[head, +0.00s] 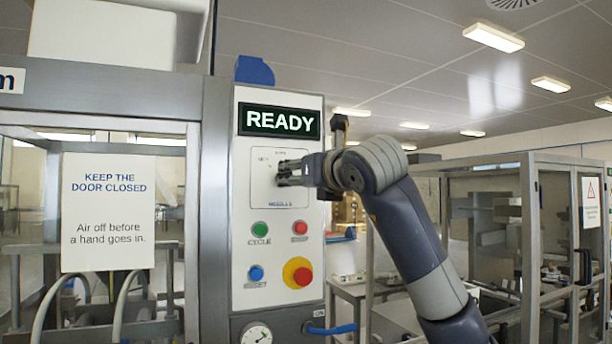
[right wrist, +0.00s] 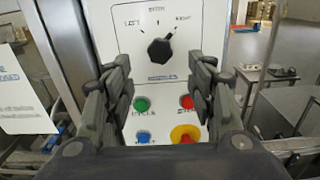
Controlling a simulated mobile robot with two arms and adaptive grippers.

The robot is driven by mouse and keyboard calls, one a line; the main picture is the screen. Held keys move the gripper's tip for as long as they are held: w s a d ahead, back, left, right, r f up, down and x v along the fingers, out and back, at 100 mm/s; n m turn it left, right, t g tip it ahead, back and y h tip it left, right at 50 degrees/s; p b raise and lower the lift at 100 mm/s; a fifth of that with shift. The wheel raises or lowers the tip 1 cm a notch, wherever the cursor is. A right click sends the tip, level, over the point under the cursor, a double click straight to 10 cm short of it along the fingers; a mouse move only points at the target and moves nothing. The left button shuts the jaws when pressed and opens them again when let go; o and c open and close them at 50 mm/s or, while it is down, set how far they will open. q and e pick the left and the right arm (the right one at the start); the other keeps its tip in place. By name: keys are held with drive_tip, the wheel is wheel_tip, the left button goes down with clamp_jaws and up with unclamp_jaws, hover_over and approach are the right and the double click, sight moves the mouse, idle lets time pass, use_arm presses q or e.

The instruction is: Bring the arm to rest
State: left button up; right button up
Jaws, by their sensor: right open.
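My right arm comes in from the lower right in the head view, and its gripper (head: 284,172) is level with the selector plate on the control panel (head: 262,270). In the right wrist view the gripper's fingers (right wrist: 160,90) are spread apart with nothing between them. A black selector knob (right wrist: 159,51) shows beyond the fingertips, on a plate marked left and right. In the head view the gripper hides the knob. I cannot tell whether a finger touches the panel. My left gripper is not in view.
A lit READY display (head: 279,121) is above the plate. Below are a green button (head: 260,229), a red button (head: 299,228), a blue button (head: 256,273) and a red-and-yellow emergency stop (head: 298,272). A glazed machine frame (head: 192,230) stands left; another frame (head: 541,240) stands right.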

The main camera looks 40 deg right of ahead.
drive_tip(key=shift+v, duration=0.9)
